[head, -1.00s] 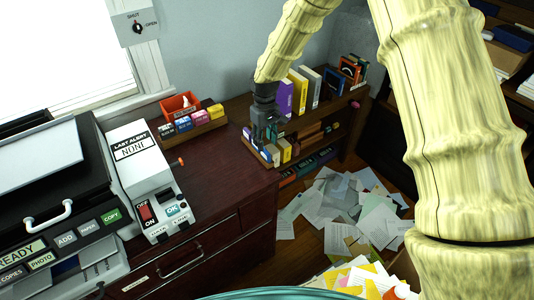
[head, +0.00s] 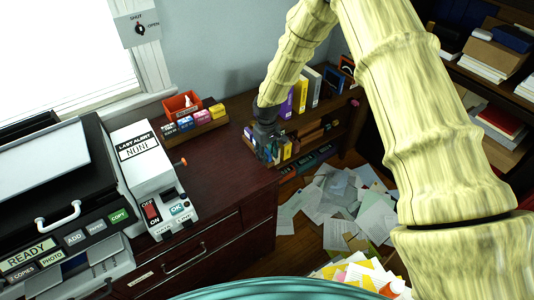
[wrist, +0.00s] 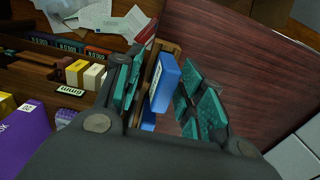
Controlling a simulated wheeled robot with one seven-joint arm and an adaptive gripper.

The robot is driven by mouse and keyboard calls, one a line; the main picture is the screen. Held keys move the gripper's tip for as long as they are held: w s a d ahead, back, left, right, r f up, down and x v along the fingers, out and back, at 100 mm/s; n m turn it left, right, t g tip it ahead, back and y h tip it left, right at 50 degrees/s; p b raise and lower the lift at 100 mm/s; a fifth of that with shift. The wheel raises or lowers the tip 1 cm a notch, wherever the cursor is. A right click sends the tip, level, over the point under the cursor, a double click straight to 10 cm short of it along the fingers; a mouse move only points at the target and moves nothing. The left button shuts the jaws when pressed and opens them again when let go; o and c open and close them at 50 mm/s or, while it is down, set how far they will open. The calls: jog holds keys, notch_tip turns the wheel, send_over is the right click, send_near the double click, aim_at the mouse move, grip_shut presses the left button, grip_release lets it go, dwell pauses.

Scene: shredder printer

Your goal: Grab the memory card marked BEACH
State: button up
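My gripper (head: 267,150) points down at the small card rack by the right end of the dark wood desk. In the wrist view my gripper (wrist: 160,78) has its teal-padded fingers apart. A blue card (wrist: 166,84) with a white label edge stands between them, with a gap visible on the right finger's side. Contact on the left side is unclear. No BEACH marking is readable. The card sits by a wooden rack edge (wrist: 174,48). Part of another blue item (wrist: 148,122) shows below it. In the head view my gripper hides most of the rack.
Yellow and white blocks (wrist: 94,77) stand left of my gripper, beside a purple box (wrist: 22,132). Bare desk top (wrist: 245,60) lies to the right. In the head view an orange bin (head: 182,104), an alert machine (head: 150,170) and scattered papers (head: 335,200) surround the area.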

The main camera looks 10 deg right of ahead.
jog(key=shift+f, duration=0.1)
jog(key=c, duration=0.9)
jog(key=shift+o, duration=0.2)
